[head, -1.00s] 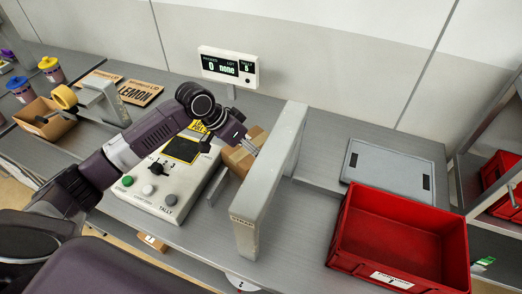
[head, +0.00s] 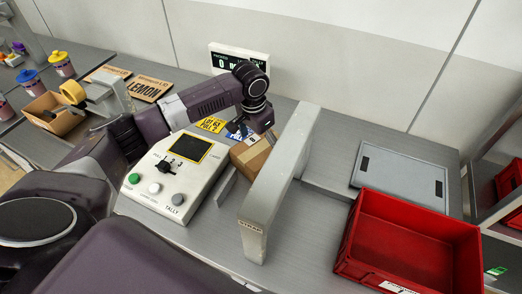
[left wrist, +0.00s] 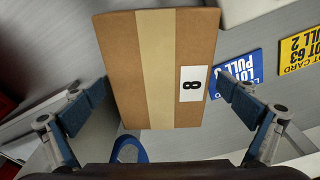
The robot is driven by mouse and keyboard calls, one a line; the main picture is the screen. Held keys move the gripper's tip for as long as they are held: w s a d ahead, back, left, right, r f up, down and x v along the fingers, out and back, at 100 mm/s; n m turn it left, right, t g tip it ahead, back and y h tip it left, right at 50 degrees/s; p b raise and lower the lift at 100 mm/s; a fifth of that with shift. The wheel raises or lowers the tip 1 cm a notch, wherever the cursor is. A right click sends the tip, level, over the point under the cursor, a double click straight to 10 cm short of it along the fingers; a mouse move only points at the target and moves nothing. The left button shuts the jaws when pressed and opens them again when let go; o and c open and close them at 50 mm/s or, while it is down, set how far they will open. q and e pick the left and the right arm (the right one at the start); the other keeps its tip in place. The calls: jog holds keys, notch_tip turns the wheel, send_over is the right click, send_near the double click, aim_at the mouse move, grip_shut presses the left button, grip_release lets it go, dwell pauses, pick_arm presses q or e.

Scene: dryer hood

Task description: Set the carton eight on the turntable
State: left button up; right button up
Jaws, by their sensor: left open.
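The carton eight (head: 252,150) is a brown box on the counter, beside the left side of the grey arch. In the left wrist view the carton (left wrist: 122,70) shows a pale tape strip and a white label with an 8. My left gripper (head: 243,134) is open at the carton. In the left wrist view its two blue-padded fingers stand on either side of the carton's near end, with gaps visible. I cannot make out a turntable in either view. My right gripper is not in view.
The grey arch (head: 278,170) stands close right of the carton. The control box (head: 175,175) is to the left, with blue and yellow lot cards (head: 211,124) behind. A red crate (head: 408,240) and a grey panel (head: 405,175) lie to the right. The display (head: 225,58) is behind.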

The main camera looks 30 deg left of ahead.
pick_arm(q)
jog(key=shift+w+f, duration=0.1)
jog(key=shift+f, duration=0.95)
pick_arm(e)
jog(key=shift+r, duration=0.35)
pick_arm(q)
jog(key=c, duration=1.5)
jog(key=shift+w+r, duration=0.1)
jog(key=shift+c, duration=1.3)
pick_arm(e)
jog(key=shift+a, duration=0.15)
pick_arm(q)
notch_tip(320, 180, up, 19)
jog(key=b, duration=0.4)
notch_tip(320, 180, up, 9)
send_over(261, 146)
jog(key=shift+p, duration=0.4)
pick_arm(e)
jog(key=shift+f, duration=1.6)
pick_arm(q)
jog(key=shift+a, duration=0.1)
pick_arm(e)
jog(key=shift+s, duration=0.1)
